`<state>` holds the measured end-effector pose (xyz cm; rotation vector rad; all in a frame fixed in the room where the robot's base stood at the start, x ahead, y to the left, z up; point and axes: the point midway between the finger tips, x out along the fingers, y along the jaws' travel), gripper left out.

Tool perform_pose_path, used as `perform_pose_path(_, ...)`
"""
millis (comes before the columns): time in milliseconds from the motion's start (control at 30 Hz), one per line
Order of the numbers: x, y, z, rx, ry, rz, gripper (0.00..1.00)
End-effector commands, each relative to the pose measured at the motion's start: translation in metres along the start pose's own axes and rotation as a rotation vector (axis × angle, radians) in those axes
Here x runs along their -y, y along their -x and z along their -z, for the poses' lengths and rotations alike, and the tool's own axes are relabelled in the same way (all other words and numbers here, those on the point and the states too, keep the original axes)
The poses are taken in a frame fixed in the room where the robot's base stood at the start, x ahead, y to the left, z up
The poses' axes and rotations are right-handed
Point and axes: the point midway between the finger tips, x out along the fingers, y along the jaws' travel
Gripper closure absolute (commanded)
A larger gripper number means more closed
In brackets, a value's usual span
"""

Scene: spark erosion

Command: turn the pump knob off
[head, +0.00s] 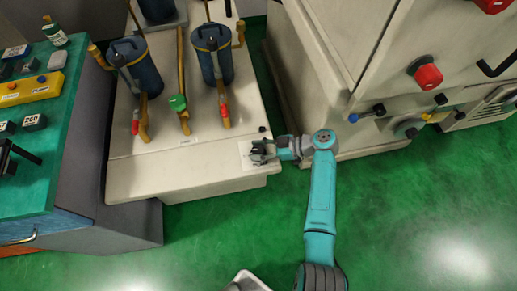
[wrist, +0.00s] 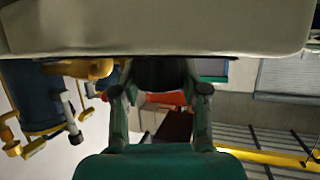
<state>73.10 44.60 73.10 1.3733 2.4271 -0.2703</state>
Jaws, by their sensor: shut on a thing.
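The pump unit (head: 205,160) is a cream cabinet with a flat top. My gripper (head: 258,152) is at its front right corner, over a white label plate (head: 245,150). In the wrist view my gripper's two fingers (wrist: 160,78) close on the sides of a dark knob (wrist: 160,72) against the cream panel. In the head view the fingers largely hide this knob, so I cannot read its setting.
Blue filter housings (head: 213,55), a green valve handle (head: 178,102) and red valve handles (head: 224,111) stand on the unit. A small black knob (head: 262,129) is just behind my gripper. A machine cabinet (head: 345,75) stands to the right. Green floor (head: 230,230) is open in front.

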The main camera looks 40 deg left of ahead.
Motion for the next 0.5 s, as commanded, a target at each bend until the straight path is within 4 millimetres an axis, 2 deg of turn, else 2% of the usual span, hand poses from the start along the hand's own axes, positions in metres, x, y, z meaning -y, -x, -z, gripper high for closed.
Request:
perform_pose_path(200, -0.0007, -0.0003, -0.0012, 0.003, 0.040, 0.103, 0.91)
perform_pose_path(500, 0.0005, -0.0009, -0.0021, 0.004, 0.064, 0.164, 0.91)
